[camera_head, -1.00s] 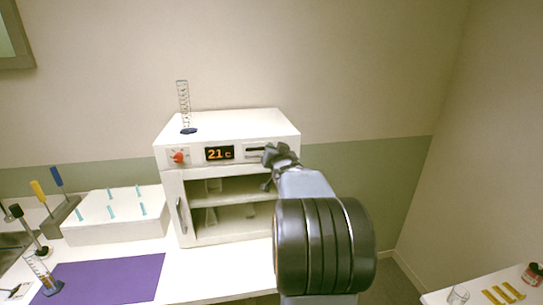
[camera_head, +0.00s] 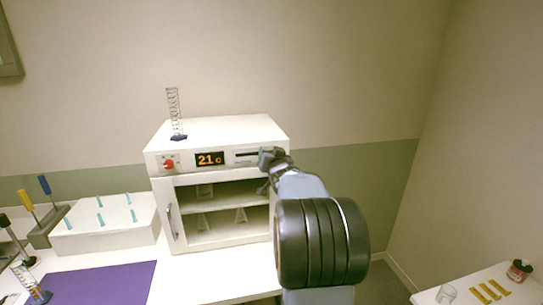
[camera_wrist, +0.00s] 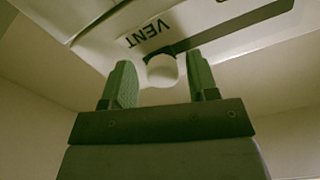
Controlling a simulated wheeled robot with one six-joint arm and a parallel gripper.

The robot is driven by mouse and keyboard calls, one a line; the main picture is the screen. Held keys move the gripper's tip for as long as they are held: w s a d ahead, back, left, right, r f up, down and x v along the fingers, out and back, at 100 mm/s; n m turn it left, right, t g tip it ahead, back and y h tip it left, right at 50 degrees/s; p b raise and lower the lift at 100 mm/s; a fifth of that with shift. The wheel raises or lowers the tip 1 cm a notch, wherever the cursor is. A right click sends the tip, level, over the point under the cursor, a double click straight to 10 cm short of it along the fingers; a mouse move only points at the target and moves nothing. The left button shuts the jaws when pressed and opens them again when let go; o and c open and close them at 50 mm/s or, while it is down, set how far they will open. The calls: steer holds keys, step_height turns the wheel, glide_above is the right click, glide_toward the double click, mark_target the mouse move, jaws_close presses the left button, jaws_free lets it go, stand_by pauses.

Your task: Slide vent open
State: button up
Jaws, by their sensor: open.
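The white oven (camera_head: 216,190) stands on the bench, with a red knob, a display reading 21 C and a dark vent slot (camera_head: 245,154) at the upper right of its front. In the wrist view the word VENT is printed beside the slot (camera_wrist: 190,38). A round whitish vent knob (camera_wrist: 162,70) sits at one end of the slot. My gripper (camera_wrist: 161,85) is open, with one finger on each side of the knob; gaps show and I cannot tell whether either finger touches it. In the head view my gripper (camera_head: 268,170) is at the panel's right and hides the knob.
A measuring cylinder (camera_head: 174,115) stands on top of the oven. Flasks are behind the oven's glass door. A white rack (camera_head: 105,225) and a purple mat (camera_head: 95,283) lie to the left. A side table (camera_head: 470,288) is at lower right.

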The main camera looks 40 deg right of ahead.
steer(key=b+v, duration=0.2)
steer(key=v, duration=1.2)
steer(key=shift+b, duration=0.4)
steer(key=shift+w, duration=0.1)
steer(key=s+f+g, duration=0.5)
steer(key=f+g, duration=0.2)
steer(key=f, duration=0.3)
steer(key=s+a+f+n+g+y, duration=0.1)
steer(key=s+a+f+n+y, duration=0.1)
steer(key=a, duration=0.6)
steer(key=s+a+f+n+g+y, duration=0.2)
steer(key=a+n+y, duration=0.1)
steer(key=a, duration=0.6)
steer(key=s+a+f+n+g+y, duration=0.1)
steer(key=s+a+f+n+y, duration=0.1)
steer(key=a, duration=0.6)
steer(key=shift+s+a+f+n+g+y, duration=0.15)
steer(key=shift+s+n+g+y, duration=0.25)
steer(key=shift+n, duration=0.5)
steer(key=shift+s, duration=0.1)
steer(key=shift+c, duration=0.3)
